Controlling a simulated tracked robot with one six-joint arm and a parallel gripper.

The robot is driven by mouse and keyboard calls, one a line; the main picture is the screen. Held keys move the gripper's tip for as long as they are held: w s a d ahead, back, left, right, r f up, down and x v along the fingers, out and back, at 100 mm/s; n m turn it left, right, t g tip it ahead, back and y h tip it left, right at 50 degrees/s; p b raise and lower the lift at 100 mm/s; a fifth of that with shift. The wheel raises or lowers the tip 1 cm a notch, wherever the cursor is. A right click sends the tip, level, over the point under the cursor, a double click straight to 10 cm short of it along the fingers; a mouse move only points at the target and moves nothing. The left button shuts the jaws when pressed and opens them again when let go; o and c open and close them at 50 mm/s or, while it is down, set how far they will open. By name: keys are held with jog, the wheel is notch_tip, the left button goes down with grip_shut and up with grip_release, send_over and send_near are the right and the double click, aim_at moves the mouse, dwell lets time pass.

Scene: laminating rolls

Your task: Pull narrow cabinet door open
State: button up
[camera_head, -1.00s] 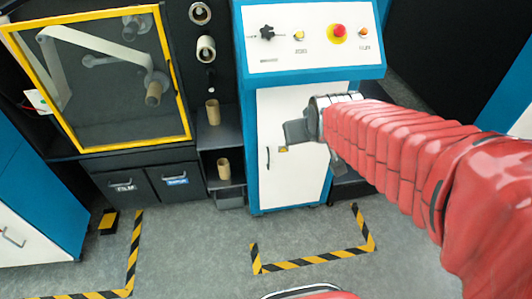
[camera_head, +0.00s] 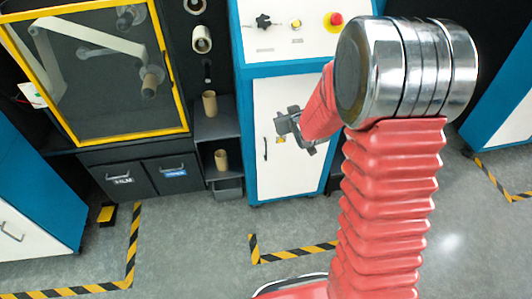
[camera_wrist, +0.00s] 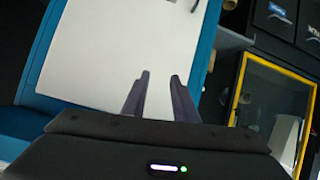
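The narrow cabinet door (camera_head: 268,106) is a white panel in a blue frame, below the control panel. It looks shut. Its dark upright handle (camera_head: 265,149) is near the door's left edge. My gripper (camera_head: 281,124) is in front of the door, above and to the right of the handle, apart from it. In the wrist view the two fingers (camera_wrist: 161,78) are spread with nothing between them, over the white door (camera_wrist: 120,50). The handle (camera_wrist: 210,7) shows only at the top edge there. My arm hides the door's right part in the head view.
A control panel (camera_head: 285,35) with knobs and a red button is above the door. Left of it are shelves with cardboard tubes (camera_head: 209,103), dark drawers (camera_head: 166,176) and a yellow-framed window (camera_head: 184,90). The grey floor in front is clear, with striped tape (camera_head: 290,254).

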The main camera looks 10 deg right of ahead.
jog(key=w+f+t+y, duration=0.1)
jog(key=w+f, duration=0.2)
jog(key=f, duration=0.5)
jog(key=t+y, duration=0.2)
jog(key=t, duration=0.3)
send_near(266, 151)
jog(key=s, duration=0.1)
jog(key=s+d, duration=0.1)
jog(key=s, duration=0.3)
jog(key=shift+d+r, duration=0.1)
jog(key=shift+d, duration=0.2)
jog(key=w+a, duration=0.1)
jog(key=w, duration=0.3)
jog(key=w+a, duration=0.1)
jog(key=w, duration=0.8)
jog(key=shift+w+a, duration=0.2)
jog(key=shift+a, duration=0.2)
grip_shut()
